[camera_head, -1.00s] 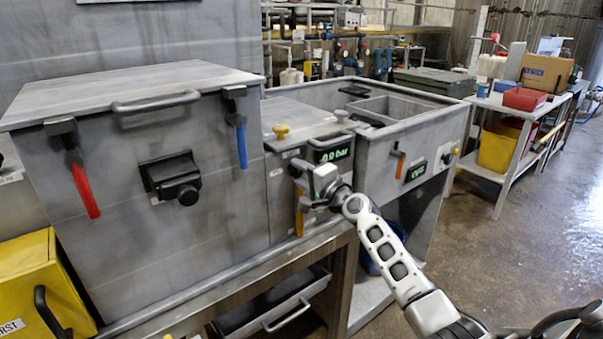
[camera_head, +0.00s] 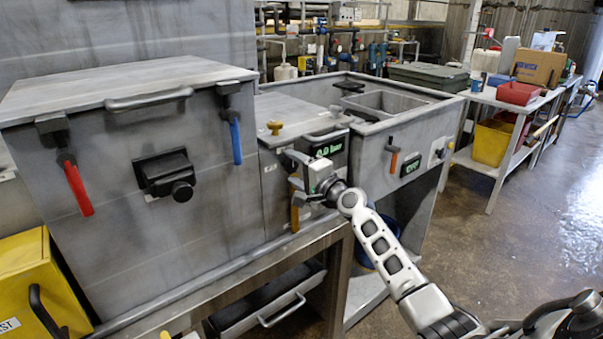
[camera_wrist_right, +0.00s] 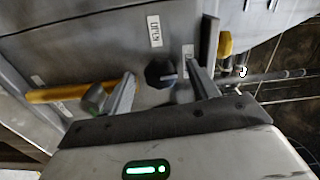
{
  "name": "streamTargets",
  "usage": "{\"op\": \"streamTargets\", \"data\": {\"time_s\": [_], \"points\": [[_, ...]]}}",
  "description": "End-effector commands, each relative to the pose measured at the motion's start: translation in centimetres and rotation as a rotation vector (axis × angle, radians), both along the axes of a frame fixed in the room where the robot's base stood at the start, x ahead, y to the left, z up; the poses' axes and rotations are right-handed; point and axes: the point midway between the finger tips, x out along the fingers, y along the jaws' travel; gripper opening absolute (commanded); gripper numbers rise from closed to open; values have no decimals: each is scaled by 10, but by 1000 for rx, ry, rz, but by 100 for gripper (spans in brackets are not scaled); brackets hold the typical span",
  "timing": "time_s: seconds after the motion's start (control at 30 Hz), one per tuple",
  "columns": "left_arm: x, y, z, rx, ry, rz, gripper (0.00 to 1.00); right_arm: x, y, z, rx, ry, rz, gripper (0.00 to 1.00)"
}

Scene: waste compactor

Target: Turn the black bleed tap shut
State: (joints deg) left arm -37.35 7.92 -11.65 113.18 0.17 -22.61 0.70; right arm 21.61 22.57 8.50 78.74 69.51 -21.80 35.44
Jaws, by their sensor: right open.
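The black bleed tap (camera_wrist_right: 158,73) is a small dark round knob on the grey panel, seen in the right wrist view. My right gripper (camera_wrist_right: 160,80) is open, with one finger on each side of the tap; I cannot tell if either finger touches it. In the head view my right gripper (camera_head: 294,173) is at the front of the narrow middle panel and hides the tap. Labels sit beside the tap, one reading OPEN (camera_wrist_right: 155,31). My left gripper is not in view.
An orange lever (camera_head: 295,216) hangs just below the gripper and lies left of it in the wrist view (camera_wrist_right: 70,93). A yellow knob (camera_wrist_right: 225,43) is on the other side. A green display (camera_head: 328,147) is above. Red (camera_head: 79,189) and blue (camera_head: 236,141) handles are leftward.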

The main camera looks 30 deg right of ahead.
Motion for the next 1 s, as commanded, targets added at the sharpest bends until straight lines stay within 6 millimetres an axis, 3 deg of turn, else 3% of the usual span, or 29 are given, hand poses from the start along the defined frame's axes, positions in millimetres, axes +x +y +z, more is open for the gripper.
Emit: {"op": "streamTargets", "data": {"time_s": [0.17, 0.7, 1.0], "points": [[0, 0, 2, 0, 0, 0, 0, -16, -1, -1, -2, 3, 0, 60], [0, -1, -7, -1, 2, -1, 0, -136, -10, -2, -2, 3, 1, 60], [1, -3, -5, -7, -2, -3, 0, -159, -13, 0, 1, 0, 0, 60]]}}
